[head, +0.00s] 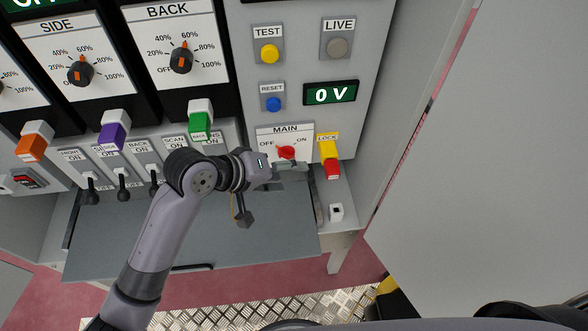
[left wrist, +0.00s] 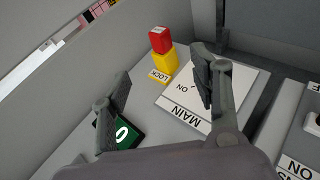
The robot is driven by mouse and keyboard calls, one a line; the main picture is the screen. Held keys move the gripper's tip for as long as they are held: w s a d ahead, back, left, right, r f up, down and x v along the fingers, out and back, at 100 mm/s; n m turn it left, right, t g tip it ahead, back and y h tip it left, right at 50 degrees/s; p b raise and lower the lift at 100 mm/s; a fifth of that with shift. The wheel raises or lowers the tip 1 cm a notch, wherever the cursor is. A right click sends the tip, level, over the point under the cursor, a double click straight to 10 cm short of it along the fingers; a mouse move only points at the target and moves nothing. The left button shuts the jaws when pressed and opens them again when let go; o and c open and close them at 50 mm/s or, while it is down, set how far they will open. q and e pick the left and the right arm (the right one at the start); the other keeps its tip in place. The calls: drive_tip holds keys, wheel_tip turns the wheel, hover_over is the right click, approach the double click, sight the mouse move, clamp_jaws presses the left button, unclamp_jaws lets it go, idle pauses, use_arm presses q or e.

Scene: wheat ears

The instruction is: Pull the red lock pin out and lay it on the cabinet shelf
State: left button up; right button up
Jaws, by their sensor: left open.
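The red lock pin (head: 333,170) sticks out of a yellow holder (head: 327,150) labelled LOCK, low on the right of the panel. In the left wrist view the red pin (left wrist: 160,39) sits on the yellow holder (left wrist: 163,64), beyond the gap between my fingers. My left gripper (head: 272,190) is open and empty, left of the pin and in front of the MAIN switch, apart from the pin. Its fingers (left wrist: 160,86) also show in the left wrist view. A grey shelf (head: 200,235) lies below the panel, partly hidden by my left arm. My right gripper is not seen.
The red MAIN knob (head: 287,152) is close to my left gripper. Black toggle levers (head: 122,190) line the panel's lower left. A large grey door (head: 490,160) stands at the right. Most of the shelf is bare.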

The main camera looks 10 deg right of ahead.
sight(329, 174)
use_arm(q)
drive_tip(key=p+x, duration=0.1)
drive_tip(key=x, duration=1.6)
drive_tip(key=shift+d+p, duration=0.2)
drive_tip(key=shift+p, duration=0.2)
drive_tip(key=shift+c, duration=0.5)
clamp_jaws()
drive_tip(key=shift+s+p, duration=0.55)
drive_tip(key=shift+p, duration=0.1)
idle(0.4)
drive_tip(key=c, duration=0.5)
unclamp_jaws()
clamp_jaws()
